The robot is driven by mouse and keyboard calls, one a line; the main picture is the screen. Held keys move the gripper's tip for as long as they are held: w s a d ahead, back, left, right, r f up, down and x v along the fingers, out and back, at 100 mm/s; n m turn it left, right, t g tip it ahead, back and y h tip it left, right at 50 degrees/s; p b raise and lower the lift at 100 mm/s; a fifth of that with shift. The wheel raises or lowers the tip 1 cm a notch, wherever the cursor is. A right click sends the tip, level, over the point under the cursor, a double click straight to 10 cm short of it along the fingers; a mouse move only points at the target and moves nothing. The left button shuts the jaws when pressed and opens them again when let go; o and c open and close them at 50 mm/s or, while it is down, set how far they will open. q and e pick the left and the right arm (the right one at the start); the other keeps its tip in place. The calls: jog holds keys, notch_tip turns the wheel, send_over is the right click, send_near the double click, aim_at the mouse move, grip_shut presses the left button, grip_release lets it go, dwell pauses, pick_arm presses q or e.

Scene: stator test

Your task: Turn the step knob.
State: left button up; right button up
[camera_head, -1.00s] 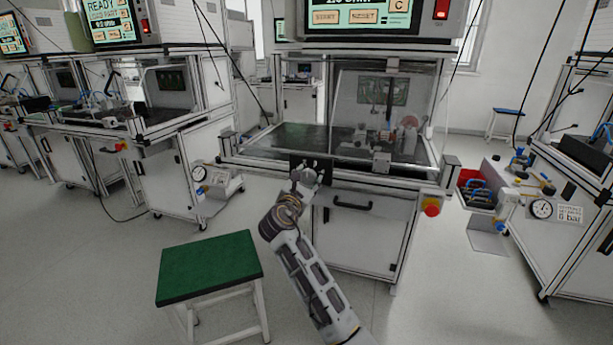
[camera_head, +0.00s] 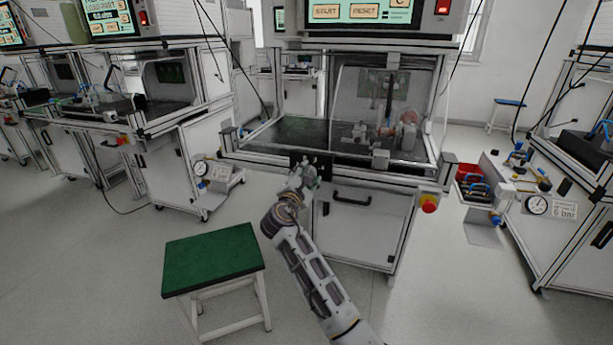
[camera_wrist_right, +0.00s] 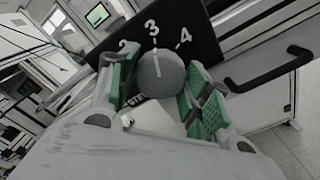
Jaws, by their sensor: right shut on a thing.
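The step knob (camera_wrist_right: 162,76) is a round grey knob on a black plate (camera_wrist_right: 190,27) marked 2, 3 and 4, with part of the plate hidden. Its white pointer line points up towards the 3. In the right wrist view the green-padded fingers of my right gripper (camera_wrist_right: 165,90) lie on both sides of the knob, shut on it. In the head view my right gripper (camera_head: 308,172) is at the black plate (camera_head: 298,158) on the front of the middle test bench, and hides the knob there. My left gripper is not in view.
The middle bench (camera_head: 355,225) has a door handle (camera_head: 351,200) and a red stop button (camera_head: 429,204) right of the plate. A green-topped stool (camera_head: 213,258) stands at the lower left. A side bench with a gauge (camera_head: 537,205) is at the right.

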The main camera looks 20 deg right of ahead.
dwell(0.3)
jog(key=o, duration=1)
jog(key=shift+o, duration=0.2)
jog(key=shift+r, duration=0.15)
notch_tip(320, 180, up, 10)
